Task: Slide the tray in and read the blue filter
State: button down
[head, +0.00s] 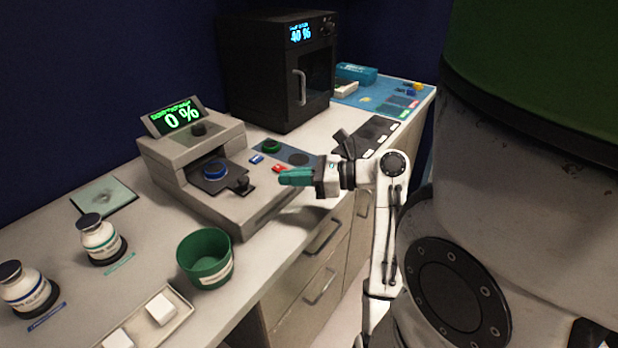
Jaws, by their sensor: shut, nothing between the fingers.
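The grey reader (208,140) stands on the bench, and its tilted display (178,116) reads 0 % in green. Its dark tray (224,187) sticks out at the front, with a small dark knob (241,184) at the outer end. The blue filter (215,169) sits on the tray, close to the reader's opening. My gripper (283,178), with teal fingers, is shut and empty. It appears a little to the right of the tray knob, apart from it.
A mat right of the reader holds a green disc (271,146) and small blue and red pieces. A black oven (280,70) showing 40 % stands behind. A green cup (206,258), two bottles (100,238) and a white tray (150,320) are at the front left.

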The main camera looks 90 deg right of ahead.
aim_at(227, 173)
jog(key=w, duration=0.4)
jog(key=w+f, duration=0.1)
jog(key=w, duration=0.2)
jog(key=shift+d, duration=0.25)
jog(key=shift+w+d+r+p, duration=0.15)
jog(key=shift+w+d+p, duration=0.05)
jog(key=shift+p, duration=0.1)
jog(key=w+d+p, duration=0.1)
jog(key=w+p, duration=0.1)
jog(key=w, duration=0.1)
jog(key=w+d+p, duration=0.2)
jog(key=w, duration=0.1)
jog(key=w+d+p, duration=0.2)
jog(key=w, duration=0.1)
jog(key=shift+d, duration=0.2)
jog(key=shift+w+d, duration=0.15)
jog(key=shift+w, duration=0.25)
